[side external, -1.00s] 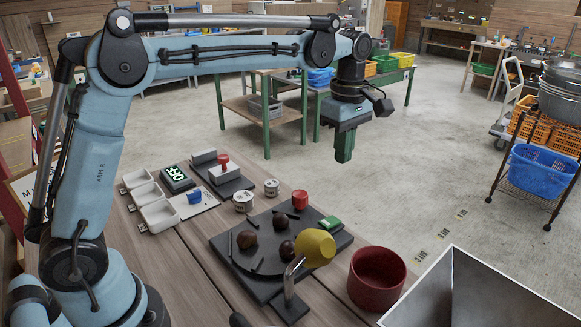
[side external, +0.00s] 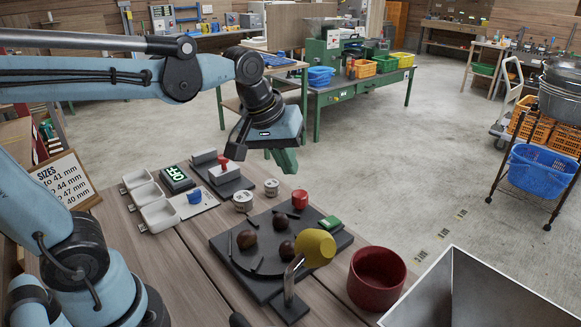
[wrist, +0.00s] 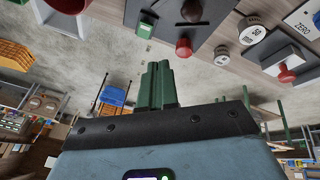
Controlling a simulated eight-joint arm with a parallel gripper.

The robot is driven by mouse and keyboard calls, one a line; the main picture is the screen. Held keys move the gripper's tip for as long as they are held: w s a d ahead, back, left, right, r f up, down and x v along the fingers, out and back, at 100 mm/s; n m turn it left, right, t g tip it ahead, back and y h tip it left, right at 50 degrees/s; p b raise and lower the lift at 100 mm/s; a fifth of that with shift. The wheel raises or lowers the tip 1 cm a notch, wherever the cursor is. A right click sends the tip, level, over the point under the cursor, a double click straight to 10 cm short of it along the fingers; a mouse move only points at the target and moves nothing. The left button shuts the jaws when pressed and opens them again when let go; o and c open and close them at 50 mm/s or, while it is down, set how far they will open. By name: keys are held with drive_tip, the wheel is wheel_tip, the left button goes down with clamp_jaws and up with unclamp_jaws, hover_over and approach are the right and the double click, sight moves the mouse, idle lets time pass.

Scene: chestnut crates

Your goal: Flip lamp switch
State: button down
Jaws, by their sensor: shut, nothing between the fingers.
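A black box with a lit green OFF sign (side external: 177,178) stands at the left of the bench. Beside it, a blue knob (side external: 194,196) sits on a white plate. I cannot tell for sure which of these is the lamp switch. A yellow lamp shade (side external: 315,248) on a bent metal arm stands at the front edge of a black board. My gripper (side external: 288,168) has green fingers, shut and empty, in the air above the bench and right of the switch parts. In the wrist view my gripper (wrist: 158,68) points towards the bench parts, touching nothing.
The black board (side external: 225,243) carries several brown chestnuts, a red cylinder (side external: 300,199) and a green block (side external: 330,222). White bins (side external: 158,214), round tins (side external: 243,201) and a red-knobbed block (side external: 224,172) stand nearby. A red bowl (side external: 377,278) is at the right.

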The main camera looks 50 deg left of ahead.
drive_tip(key=s+a+f+m+t, duration=0.1)
drive_tip(key=s+f+m+t, duration=0.1)
drive_tip(key=s+f+m, duration=0.2)
drive_tip(key=shift+s+f+m, duration=0.25)
drive_tip(key=shift+s+m, duration=0.65)
drive_tip(key=shift+m, duration=0.1)
drive_tip(key=c, duration=1.7)
unclamp_jaws()
drive_tip(key=shift+s+a+f, duration=0.1)
drive_tip(key=shift+f, duration=0.05)
drive_tip(key=o, duration=0.9)
drive_tip(key=shift+g, duration=0.6)
drive_tip(key=w+r, duration=0.2)
drive_tip(key=w, duration=0.1)
drive_tip(key=shift+w+d+r, duration=0.25)
drive_tip(key=shift+d+r, duration=0.1)
drive_tip(key=shift+d, duration=0.05)
drive_tip(key=g, duration=0.5)
hover_over(332, 220)
drive_tip(key=f, duration=0.1)
wheel_tip(332, 220, down, 12)
drive_tip(key=shift+f, duration=0.2)
